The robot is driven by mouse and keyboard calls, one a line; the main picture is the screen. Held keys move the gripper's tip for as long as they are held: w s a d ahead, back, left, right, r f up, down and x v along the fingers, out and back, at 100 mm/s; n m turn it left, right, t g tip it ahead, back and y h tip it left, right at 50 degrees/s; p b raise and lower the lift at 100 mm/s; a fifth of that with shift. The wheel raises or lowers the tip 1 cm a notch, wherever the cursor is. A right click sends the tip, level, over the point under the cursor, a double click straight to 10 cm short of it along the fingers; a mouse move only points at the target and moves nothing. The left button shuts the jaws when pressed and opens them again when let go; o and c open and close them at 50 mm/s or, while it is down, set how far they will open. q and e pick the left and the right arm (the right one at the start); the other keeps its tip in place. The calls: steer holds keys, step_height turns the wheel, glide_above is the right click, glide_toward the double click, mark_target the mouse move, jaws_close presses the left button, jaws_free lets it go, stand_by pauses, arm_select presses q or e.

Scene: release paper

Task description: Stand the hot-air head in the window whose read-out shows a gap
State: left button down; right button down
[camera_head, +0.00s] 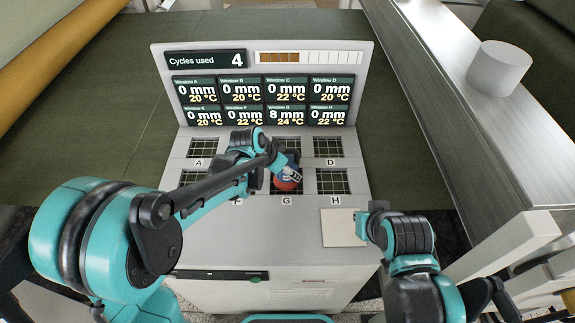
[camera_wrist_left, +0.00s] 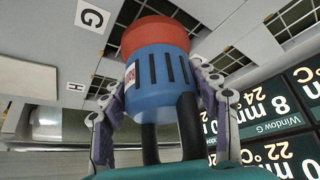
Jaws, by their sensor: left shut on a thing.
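The hot-air head (camera_head: 287,184), a blue body with a red end, is held by my left gripper (camera_head: 290,173) at window G. In the left wrist view the blue body (camera_wrist_left: 160,95) is between the two fingers (camera_wrist_left: 160,110) of the gripper, red end away from the wrist. I cannot tell whether it touches the window. The read-out for window G (camera_head: 285,116) shows 8 mm and 24 °C; the other windows' read-outs show 0 mm. My right gripper (camera_head: 362,226) is by the pale square pad; its fingers are not clear.
Grid windows A (camera_head: 202,148), D (camera_head: 328,148) and H (camera_head: 332,182) are empty. The pale pad (camera_head: 342,238) lies below H. The read-out board (camera_head: 262,85) rises behind the windows and shows 4 cycles used. A white cylinder (camera_head: 498,68) stands on the ledge at right.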

arm_select(q)
steer(key=shift+f, duration=0.2)
steer(key=shift+c, duration=2.2)
jaws_free()
steer(key=shift+r, duration=0.1)
steer(key=shift+s+a+r, duration=0.1)
steer(key=shift+s+r, duration=0.05)
steer(key=shift+r, duration=0.15)
steer(key=p+v, duration=0.4)
steer(key=v, duration=0.7)
steer(key=s+a+r+n+t+y, duration=0.1)
steer(key=s+a+n+t+y, duration=0.2)
steer(key=s+a+n, duration=0.6)
steer(key=s+a+y, duration=0.1)
steer(key=s+a, duration=0.3)
steer(key=s, duration=0.3)
steer(key=shift+s+a+r, duration=0.3)
steer(key=shift+a+r, duration=0.1)
